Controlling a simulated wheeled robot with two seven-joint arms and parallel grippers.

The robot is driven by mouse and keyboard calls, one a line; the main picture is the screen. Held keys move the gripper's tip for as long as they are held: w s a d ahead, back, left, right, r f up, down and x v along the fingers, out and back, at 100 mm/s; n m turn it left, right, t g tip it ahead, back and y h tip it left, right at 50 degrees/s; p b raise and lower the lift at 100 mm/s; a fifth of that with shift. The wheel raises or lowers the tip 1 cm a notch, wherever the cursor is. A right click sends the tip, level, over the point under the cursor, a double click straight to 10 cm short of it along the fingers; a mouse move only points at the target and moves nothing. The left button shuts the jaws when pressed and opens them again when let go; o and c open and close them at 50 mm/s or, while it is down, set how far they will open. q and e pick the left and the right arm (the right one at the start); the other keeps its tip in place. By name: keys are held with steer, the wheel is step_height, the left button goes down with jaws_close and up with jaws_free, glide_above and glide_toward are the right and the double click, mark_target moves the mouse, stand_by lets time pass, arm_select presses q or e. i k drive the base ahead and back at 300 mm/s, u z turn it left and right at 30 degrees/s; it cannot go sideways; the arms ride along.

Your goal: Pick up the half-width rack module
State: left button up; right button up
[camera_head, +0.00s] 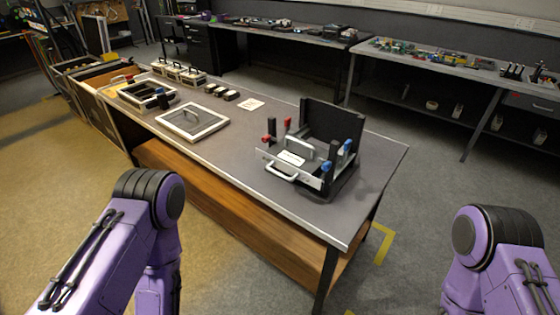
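A black rack frame (336,120) with a tall back panel stands at the right part of the grey table (240,165). A silver-grey unit with a white label and a front handle (291,160) sits in its front, between red knobs (268,139) and blue knobs (348,146). It may be the half-width rack module, but I cannot tell for sure. A flat pale-framed panel with a handle (192,121) lies apart at the table's left front. My two purple arms show at the bottom left and bottom right. Neither gripper is in view.
A black open tray (146,96), several lidded boxes (178,73), several small dark blocks (221,92) and a white card (250,104) stand at the far left of the table. Benches with tools (440,58) line the back. The table's middle is clear.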

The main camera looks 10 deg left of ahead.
mark_target(296, 156)
steer(key=u, duration=1.35)
steer(key=i, duration=0.9)
steer(key=z, duration=0.25)
